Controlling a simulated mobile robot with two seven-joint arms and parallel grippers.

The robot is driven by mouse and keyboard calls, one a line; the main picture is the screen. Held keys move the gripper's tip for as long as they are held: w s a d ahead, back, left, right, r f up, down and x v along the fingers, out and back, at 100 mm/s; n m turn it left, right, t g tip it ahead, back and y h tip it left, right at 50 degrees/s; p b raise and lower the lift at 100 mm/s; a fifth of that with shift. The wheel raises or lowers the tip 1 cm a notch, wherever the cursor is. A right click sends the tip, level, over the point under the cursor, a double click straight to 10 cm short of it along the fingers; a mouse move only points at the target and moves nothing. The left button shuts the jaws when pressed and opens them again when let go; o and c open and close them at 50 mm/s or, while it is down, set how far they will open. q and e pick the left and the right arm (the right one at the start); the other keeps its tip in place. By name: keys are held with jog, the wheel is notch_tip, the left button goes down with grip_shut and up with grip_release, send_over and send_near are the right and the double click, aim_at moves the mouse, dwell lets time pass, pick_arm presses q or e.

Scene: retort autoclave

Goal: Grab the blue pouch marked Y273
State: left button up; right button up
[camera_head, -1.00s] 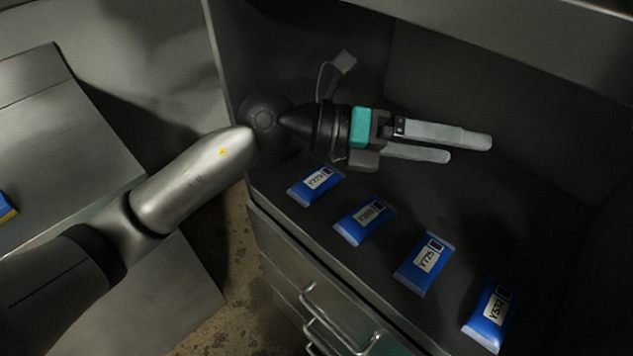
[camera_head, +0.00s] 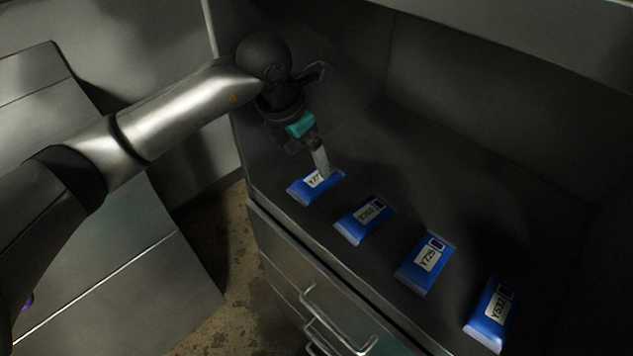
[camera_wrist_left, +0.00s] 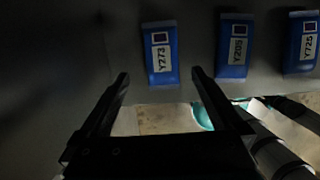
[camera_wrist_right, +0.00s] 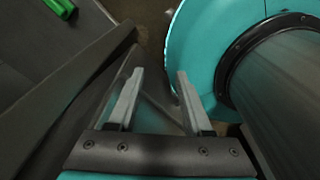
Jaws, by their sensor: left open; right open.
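The blue pouch marked Y273 (camera_head: 304,191) lies flat at the left end of a row of blue pouches on the dark shelf. In the left wrist view the Y273 pouch (camera_wrist_left: 161,76) lies ahead, between the lines of the two fingers, with its label readable. My left gripper (camera_head: 322,168) points down over this pouch and partly hides its label in the head view. It is open and empty; contact with the pouch cannot be told. My right gripper (camera_wrist_right: 160,74) is open and empty, seen only in the right wrist view.
Shelf walls rise behind and at the left. Metal handles (camera_head: 340,325) stand below the front edge. A green object (camera_wrist_right: 45,32) shows in the right wrist view.

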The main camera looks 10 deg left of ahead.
aim_at(316, 178)
pick_arm(q)
jog(key=x, duration=0.3)
jog(key=b+x, duration=0.1)
jog(key=x, duration=0.3)
jog(key=shift+d+f, duration=0.25)
jog(key=shift+f, duration=0.05)
jog(key=shift+c, duration=0.2)
jog(key=c, duration=1.3)
